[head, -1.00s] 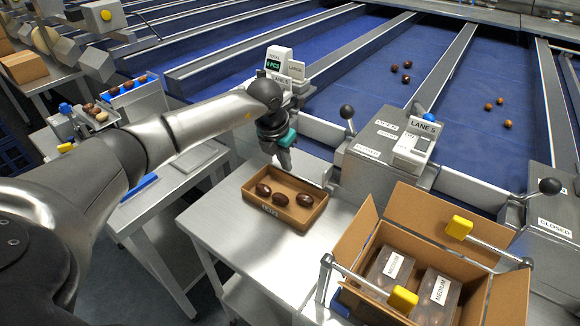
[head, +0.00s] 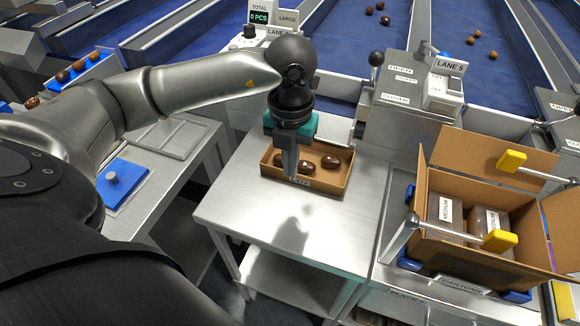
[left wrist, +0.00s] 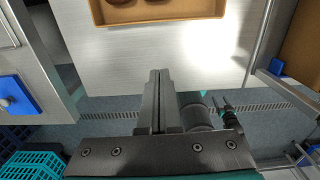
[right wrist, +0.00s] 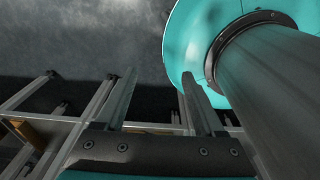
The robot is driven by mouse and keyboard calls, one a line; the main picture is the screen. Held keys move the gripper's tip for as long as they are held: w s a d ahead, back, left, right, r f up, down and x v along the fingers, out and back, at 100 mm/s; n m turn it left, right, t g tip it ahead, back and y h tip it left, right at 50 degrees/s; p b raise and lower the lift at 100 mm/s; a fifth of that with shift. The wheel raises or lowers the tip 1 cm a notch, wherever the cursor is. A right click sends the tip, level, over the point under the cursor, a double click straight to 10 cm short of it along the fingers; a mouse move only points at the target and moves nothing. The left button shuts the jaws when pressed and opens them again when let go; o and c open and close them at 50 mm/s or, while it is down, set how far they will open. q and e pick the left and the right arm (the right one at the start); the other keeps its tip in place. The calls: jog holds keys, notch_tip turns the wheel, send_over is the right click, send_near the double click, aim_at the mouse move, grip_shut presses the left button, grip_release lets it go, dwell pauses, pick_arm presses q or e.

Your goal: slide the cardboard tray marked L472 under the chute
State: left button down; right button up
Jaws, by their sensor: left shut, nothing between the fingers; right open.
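The cardboard tray (head: 345,184) lies on the metal table near its far edge, with three dark dates (head: 330,161) in it. A small marking on its front wall is not clearly legible. Its near wall also shows at the top of the left wrist view (left wrist: 165,20). My left gripper (head: 290,176) is shut and empty, pointing down at the tray's near side, hiding part of it. In the left wrist view its closed fingers (left wrist: 158,75) stand apart from the tray. A chute edge (head: 335,140) seems to lie behind the tray. My right gripper (right wrist: 158,95) is open and empty.
A carton with clear boxes marked MEDIUM (head: 470,262) stands right of the table, with yellow-ended bars beside it. The LANE 5 housing (head: 405,100) stands behind to the right. The table's front is bare.

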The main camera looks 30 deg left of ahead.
pick_arm(q)
notch_tip(320, 180, down, 9)
jog(key=shift+d+r+b, duration=0.15)
jog(key=shift+b, duration=0.4)
jog(key=w, duration=0.2)
jog(key=shift+w+a+f, duration=0.3)
jog(key=shift+a+f, duration=0.05)
jog(key=shift+w+a, duration=0.2)
jog(key=shift+w, duration=0.5)
pick_arm(e)
jog(key=shift+w+f, duration=0.25)
jog(key=shift+f, duration=0.4)
pick_arm(q)
jog(key=shift+w, duration=0.15)
pick_arm(e)
jog(key=shift+d, duration=0.2)
